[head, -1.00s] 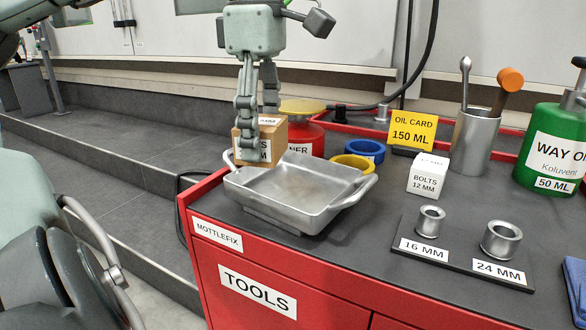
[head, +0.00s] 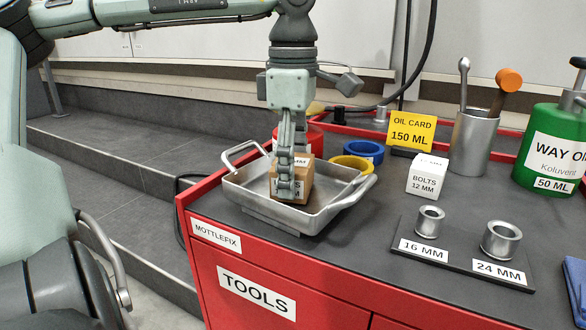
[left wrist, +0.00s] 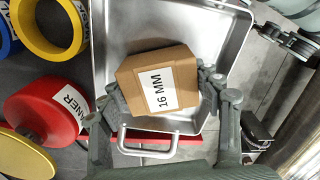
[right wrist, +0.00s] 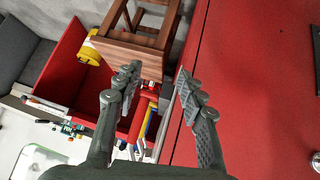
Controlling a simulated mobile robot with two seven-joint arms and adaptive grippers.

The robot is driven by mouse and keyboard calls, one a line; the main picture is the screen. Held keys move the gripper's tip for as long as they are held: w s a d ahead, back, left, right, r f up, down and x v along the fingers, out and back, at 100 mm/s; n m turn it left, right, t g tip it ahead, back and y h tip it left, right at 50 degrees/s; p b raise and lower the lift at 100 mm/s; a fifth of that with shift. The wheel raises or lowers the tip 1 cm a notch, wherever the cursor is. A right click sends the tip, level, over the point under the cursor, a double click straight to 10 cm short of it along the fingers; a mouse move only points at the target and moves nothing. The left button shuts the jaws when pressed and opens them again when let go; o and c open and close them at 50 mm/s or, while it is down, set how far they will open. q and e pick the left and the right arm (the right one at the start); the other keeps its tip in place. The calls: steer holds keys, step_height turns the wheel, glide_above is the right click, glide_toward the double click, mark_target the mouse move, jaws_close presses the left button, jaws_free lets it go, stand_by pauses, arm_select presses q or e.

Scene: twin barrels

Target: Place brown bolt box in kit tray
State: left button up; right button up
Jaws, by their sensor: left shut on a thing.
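The brown bolt box (head: 306,182) is gripped by my left gripper (head: 288,190) and is within the outline of the grey metal kit tray (head: 338,205). In the left wrist view the box (left wrist: 158,85) shows a "16 MM" label, with the fingers of the left gripper (left wrist: 165,100) on either side of it. The tray floor (left wrist: 205,45) shows around and beyond it. I cannot tell whether the box touches the tray floor. My right gripper (right wrist: 158,80) is open and empty in the right wrist view, above a red surface.
A white bolt box (head: 427,176), yellow ring (head: 352,165) and blue ring (head: 364,150) stand right of the tray. A red container (head: 314,137) is behind it. Two metal sockets (head: 429,222) (head: 501,240) sit on a dark labelled plate at the right front.

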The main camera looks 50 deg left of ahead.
arm_select(q)
steer(key=shift+f, duration=0.1)
arm_select(e)
steer(key=shift+w+a+r, duration=0.2)
steer(key=shift+w+a, duration=0.1)
arm_select(q)
steer(key=o, duration=1.5)
arm_select(e)
steer(key=shift+w+a+r, duration=0.1)
arm_select(q)
step_height(320, 180, up, 11)
steer(key=shift+r+p, duration=0.15)
steer(key=shift+p, duration=0.65)
steer(key=shift+r, duration=0.5)
arm_select(e)
steer(key=s+d+f+m+g+h, duration=0.1)
steer(key=s+d+f+g+h, duration=0.1)
steer(key=s+d, duration=0.4)
steer(key=shift+s+d+f+g, duration=0.3)
steer(key=shift+s+f+g, duration=0.6)
steer(key=shift+g, duration=0.3)
